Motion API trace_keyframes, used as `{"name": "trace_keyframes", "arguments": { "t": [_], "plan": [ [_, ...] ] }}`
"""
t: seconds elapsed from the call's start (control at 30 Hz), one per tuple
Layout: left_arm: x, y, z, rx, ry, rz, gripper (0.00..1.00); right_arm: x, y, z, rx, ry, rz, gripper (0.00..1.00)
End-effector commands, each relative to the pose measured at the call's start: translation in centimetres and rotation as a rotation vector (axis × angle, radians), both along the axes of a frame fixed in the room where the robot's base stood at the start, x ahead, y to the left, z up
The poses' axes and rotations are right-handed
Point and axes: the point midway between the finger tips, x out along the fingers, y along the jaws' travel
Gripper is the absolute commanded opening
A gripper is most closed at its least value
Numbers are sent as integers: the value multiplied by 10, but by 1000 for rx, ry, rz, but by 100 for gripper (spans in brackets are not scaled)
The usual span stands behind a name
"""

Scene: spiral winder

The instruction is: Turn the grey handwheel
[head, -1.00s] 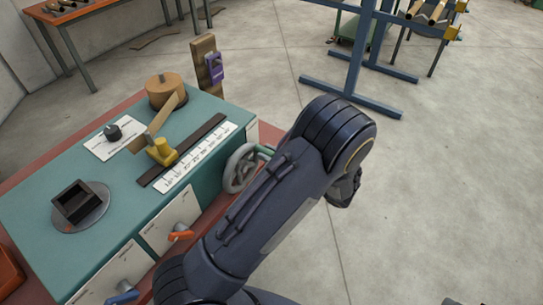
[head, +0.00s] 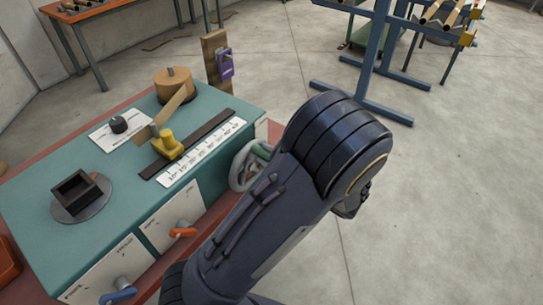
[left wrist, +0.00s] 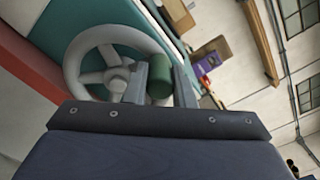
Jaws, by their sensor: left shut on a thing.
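The grey handwheel (head: 238,174) is on the front side of the teal machine, partly hidden by my left arm in the head view. In the left wrist view the handwheel (left wrist: 73,68) shows its rim, spokes and hub. Its green handle (left wrist: 159,78) stands at the right side of the rim. My left gripper (left wrist: 161,88) has one finger on each side of the green handle and is shut on it. In the head view my arm hides most of this grip. My right gripper is not in view.
The machine top (head: 130,170) carries a scale strip (head: 205,152), a yellow stop (head: 168,146), a black dial (head: 119,124) and a brown drum (head: 173,84). An orange lever (head: 183,232) and a blue lever (head: 118,295) stick out in front.

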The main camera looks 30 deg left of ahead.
Motion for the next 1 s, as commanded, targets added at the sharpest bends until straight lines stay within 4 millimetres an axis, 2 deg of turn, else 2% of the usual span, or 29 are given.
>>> {"name": "trace_keyframes", "arguments": {
  "t": [0.67,0.7,0.87,1.0],
  "plan": [
    [-5,0,-1,-9,-66,-1,0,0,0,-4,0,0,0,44],
    [-5,0,-1,-9,-66,-1,24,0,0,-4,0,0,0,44],
    [-5,0,0,-7,-65,-1,44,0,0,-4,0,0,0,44],
    [-5,0,0,-7,-66,0,44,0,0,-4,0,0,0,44]
  ]
}}
